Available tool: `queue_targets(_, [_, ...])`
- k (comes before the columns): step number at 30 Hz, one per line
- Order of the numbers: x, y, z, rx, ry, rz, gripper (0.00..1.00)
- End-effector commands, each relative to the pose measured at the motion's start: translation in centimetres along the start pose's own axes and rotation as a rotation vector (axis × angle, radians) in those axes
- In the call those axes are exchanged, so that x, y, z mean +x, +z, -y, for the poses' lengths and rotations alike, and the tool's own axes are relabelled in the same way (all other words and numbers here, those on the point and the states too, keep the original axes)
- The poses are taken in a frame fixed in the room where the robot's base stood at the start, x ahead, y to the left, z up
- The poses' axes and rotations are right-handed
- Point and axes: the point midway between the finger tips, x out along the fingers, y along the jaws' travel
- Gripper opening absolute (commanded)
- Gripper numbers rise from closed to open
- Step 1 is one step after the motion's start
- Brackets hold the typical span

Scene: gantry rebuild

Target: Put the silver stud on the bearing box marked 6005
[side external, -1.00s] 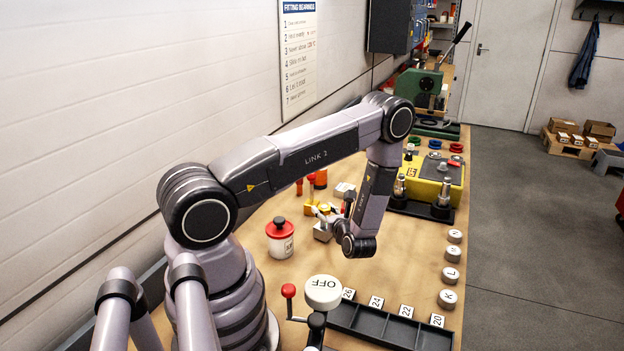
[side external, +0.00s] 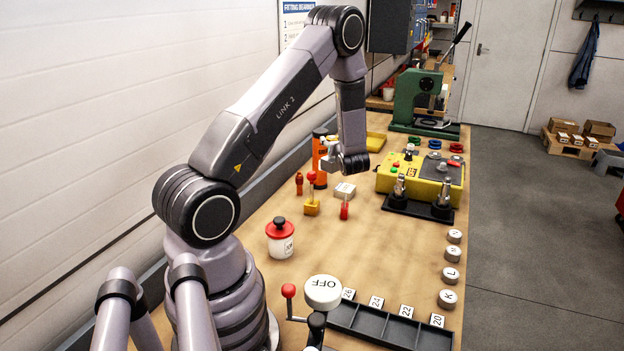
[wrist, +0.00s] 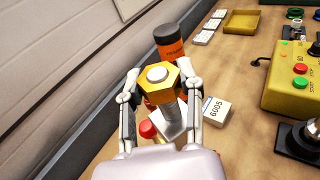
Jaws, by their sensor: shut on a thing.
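The silver stud has a silver block foot, a threaded shaft (wrist: 172,113) and a brass-coloured hexagonal head. My gripper (wrist: 159,85) is shut on its head, with one finger on each side. In the side view the stud's silver foot (side external: 329,162) hangs under my gripper, clear of the bench. The white bearing box marked 6005 (wrist: 215,110) lies on the bench just right of the stud's foot in the wrist view. It also shows in the side view (side external: 345,190), below and slightly right of my gripper.
An orange-and-black canister (wrist: 168,42) stands close beyond my gripper. A yellow-footed stud (side external: 312,207) and a red one (side external: 344,210) stand near the box. More white boxes (wrist: 204,37), a yellow tray (wrist: 240,21) and a yellow control box (side external: 421,182) stand further off.

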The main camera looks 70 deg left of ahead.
Motion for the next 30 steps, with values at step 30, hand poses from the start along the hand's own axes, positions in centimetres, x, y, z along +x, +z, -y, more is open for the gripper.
queue_targets(30, [12.5,-10.3,7.9,0.002,-0.002,0.001,0.0])
